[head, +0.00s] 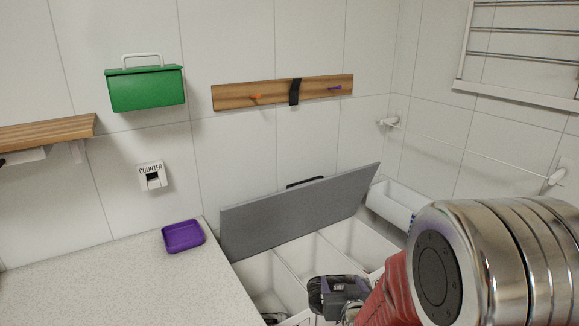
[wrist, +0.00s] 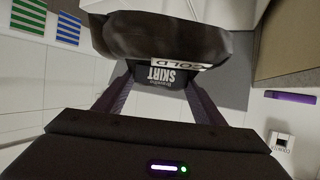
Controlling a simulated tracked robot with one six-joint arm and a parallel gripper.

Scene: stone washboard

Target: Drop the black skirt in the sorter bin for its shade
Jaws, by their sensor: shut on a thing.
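A black skirt (wrist: 165,40) is a dark folded bundle with a white "SKIRT" print and a pale tag reading "COLD" in the wrist view. My gripper (wrist: 160,86) is shut on it, with a finger at either side. In the head view my gripper (head: 346,292) is low in the middle, in front of the sorter and over its near edge in the picture. The sorter (head: 312,252) has three white compartments side by side, and its grey lid (head: 295,212) stands raised behind them. No shade labels can be read. My arm hides the front right of the sorter.
A speckled counter (head: 130,275) with a purple tray (head: 183,236) lies left of the sorter. A white wall basket (head: 395,203) is at its right. A green box (head: 146,88), a wooden peg rail (head: 230,95) and a drying rack (head: 520,50) are on the walls. A dark bit shows low in the left compartment.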

